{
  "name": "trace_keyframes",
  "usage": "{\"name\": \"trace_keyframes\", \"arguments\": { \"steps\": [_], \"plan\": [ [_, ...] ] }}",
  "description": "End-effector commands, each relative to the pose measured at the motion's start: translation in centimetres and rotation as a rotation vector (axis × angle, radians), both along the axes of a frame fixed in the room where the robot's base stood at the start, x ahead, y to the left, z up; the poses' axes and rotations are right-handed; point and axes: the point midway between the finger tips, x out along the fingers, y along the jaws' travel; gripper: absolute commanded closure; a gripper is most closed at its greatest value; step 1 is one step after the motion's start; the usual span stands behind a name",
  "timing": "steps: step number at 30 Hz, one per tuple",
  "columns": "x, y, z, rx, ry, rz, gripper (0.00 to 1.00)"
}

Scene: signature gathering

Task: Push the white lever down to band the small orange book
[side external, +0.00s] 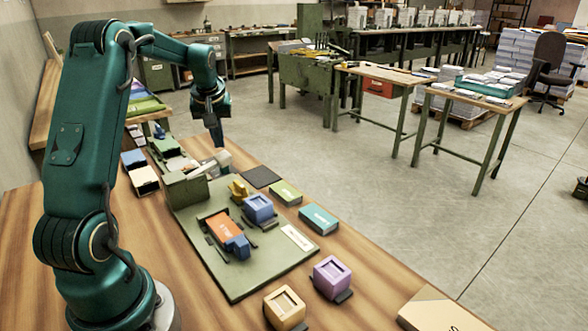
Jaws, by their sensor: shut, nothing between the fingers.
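The small orange book (221,226) lies on the green board (238,285), with a blue piece (240,246) against its near right end. A pale whitish piece (222,158) sticks up at the back of the board, by the green block (186,190); it looks like the white lever, but it is too small to be sure. My gripper (217,142) is shut and empty, pointing down just above and behind this pale piece. I cannot tell whether they touch.
A blue-violet box (258,207) and a yellow piece (238,189) stand on the board. A green book (285,193), teal book (319,219), purple box (331,276) and tan box (285,307) lie to the right and front. A dark pad (261,176) lies behind.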

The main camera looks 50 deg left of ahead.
Motion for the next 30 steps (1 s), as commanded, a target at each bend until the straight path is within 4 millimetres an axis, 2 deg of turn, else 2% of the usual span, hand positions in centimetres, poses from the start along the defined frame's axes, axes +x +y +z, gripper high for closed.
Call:
{"name": "trace_keyframes", "arguments": {
  "steps": [30],
  "plan": [
    [0.0,0.0,-2.0,-0.001,0.002,0.000,1.00]
  ]
}}
